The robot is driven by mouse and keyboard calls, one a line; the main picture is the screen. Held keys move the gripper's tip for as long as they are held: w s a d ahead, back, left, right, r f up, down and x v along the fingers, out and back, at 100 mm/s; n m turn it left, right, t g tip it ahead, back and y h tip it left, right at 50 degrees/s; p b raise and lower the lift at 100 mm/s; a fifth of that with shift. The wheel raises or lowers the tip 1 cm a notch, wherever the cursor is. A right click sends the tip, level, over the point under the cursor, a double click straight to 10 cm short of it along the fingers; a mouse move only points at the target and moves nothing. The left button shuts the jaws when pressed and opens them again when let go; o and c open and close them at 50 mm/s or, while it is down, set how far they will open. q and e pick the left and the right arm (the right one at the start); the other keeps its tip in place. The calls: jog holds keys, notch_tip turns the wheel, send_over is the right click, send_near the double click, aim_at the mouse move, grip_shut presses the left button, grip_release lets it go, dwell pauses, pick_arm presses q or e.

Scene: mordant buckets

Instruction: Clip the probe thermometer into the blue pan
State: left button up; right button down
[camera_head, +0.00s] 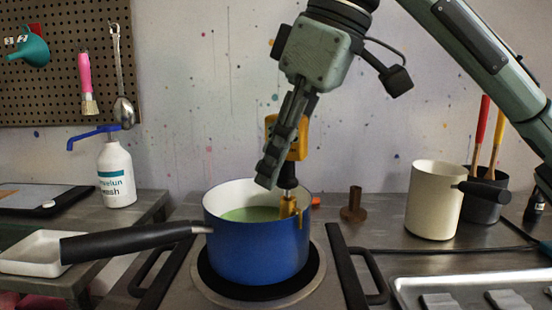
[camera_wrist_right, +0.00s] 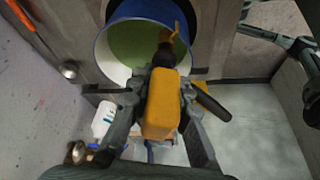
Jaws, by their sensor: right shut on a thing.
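The blue pan (camera_head: 257,252) stands on the round burner of the stove, with green liquid inside and its black handle (camera_head: 130,240) to the left. The probe thermometer (camera_head: 299,140) has a yellow body and a dark neck, and is roughly upright over the pan's right side. Its yellow clip (camera_head: 288,207) is at the right rim; I cannot tell if it grips the wall. My right gripper (camera_head: 272,165) is shut on the yellow body, above the rim. The wrist view shows the thermometer (camera_wrist_right: 162,108) between the fingers (camera_wrist_right: 160,96) and the pan (camera_wrist_right: 112,65) beyond.
A cream pitcher (camera_head: 434,205) and a dark pot (camera_head: 484,205) with red and yellow handles stand at right. A small brown stand (camera_head: 354,205) is behind the stove. A metal tray (camera_head: 410,284) is front right, a white bottle (camera_head: 116,175) and white dish (camera_head: 35,256) at left.

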jog(key=shift+f, duration=0.1)
jog(key=shift+f, duration=0.55)
jog(key=c, duration=1.3)
grip_release()
jog(key=v, duration=1.2)
